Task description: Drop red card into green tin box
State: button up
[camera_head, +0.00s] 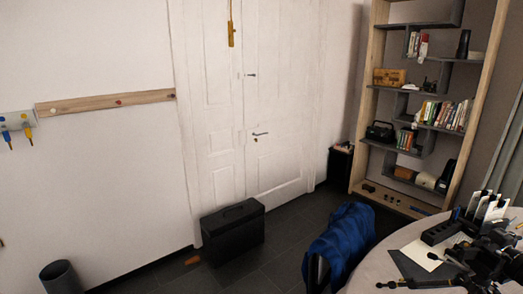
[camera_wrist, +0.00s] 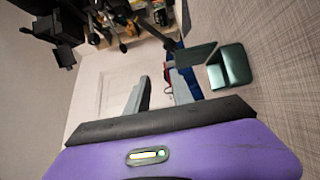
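In the wrist view my gripper (camera_wrist: 158,88) points away from the camera with its two grey fingers apart. I see nothing held between them. A green tin box (camera_wrist: 235,68) is to the right of the fingers, with its lid standing open, on a pale textured surface (camera_wrist: 285,75). A small red patch shows just beyond the right finger, beside something blue. I cannot tell whether it is the red card. I do not make out the green tin or my gripper in the head view.
In the head view a round table (camera_head: 375,272) at lower right carries black tripod gear (camera_head: 490,255), a dark mat and a pale sheet. A blue jacket (camera_head: 340,240) hangs on a chair beside it. A black case (camera_head: 232,230) stands on the floor by the white door (camera_head: 280,110).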

jog(key=b+v, duration=0.1)
jog(key=v, duration=0.7)
dwell(0.5)
